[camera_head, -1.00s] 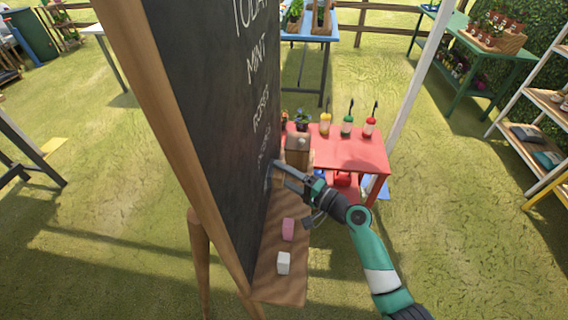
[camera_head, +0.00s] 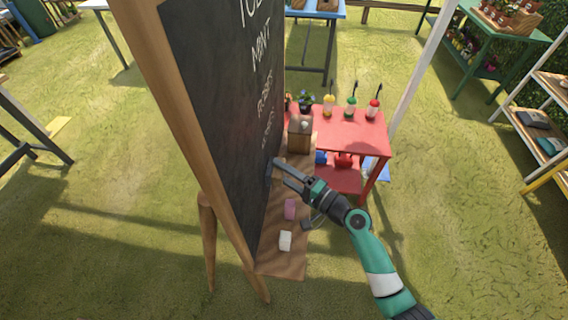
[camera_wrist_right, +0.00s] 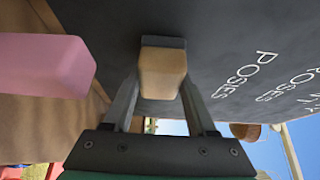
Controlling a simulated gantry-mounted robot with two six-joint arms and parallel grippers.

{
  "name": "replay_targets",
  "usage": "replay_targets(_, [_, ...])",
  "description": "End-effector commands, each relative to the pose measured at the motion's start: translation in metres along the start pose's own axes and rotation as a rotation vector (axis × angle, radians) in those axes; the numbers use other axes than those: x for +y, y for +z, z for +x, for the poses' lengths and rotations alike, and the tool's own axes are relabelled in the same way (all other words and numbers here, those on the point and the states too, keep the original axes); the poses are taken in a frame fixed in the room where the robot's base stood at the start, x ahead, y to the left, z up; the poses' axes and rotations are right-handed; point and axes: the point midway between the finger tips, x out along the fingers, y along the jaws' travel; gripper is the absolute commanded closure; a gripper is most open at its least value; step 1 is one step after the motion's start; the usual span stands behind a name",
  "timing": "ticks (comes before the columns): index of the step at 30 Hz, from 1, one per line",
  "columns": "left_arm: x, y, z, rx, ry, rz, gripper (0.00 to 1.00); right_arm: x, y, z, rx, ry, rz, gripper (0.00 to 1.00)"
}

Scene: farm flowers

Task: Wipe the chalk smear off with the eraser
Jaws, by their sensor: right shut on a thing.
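The chalkboard (camera_head: 225,110) stands tilted on a wooden easel, with chalk writing that reads down to "POSIES". My right gripper (camera_head: 277,167) is at the lower board face, above the ledge. In the right wrist view its fingers (camera_wrist_right: 160,100) are shut on the eraser (camera_wrist_right: 162,72), a tan block with a dark felt side. The felt faces the board (camera_wrist_right: 220,40) and looks to be at or very near its surface. I cannot make out the chalk smear in either current view. My left gripper is not in view.
The wooden ledge (camera_head: 275,262) holds a pink block (camera_head: 290,209), a white block (camera_head: 285,240) and a wooden box (camera_head: 299,135). The pink block looms close in the wrist view (camera_wrist_right: 45,65). A red table (camera_head: 355,140) with bottles stands behind.

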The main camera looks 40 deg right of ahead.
Motion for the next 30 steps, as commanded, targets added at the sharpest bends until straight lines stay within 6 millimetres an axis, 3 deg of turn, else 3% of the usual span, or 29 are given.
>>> replay_targets(6, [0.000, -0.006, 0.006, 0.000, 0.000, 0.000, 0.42, -0.001, 0.015, -0.009, -0.002, 0.000, 0.000, 0.87])
replay_targets(17, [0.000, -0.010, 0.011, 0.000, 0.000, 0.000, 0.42, -0.009, 0.015, -0.008, -0.001, -0.001, 0.000, 0.87])
replay_targets(30, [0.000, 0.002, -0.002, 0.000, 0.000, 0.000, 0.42, -0.007, -0.015, 0.009, 0.000, -0.001, 0.000, 0.87])
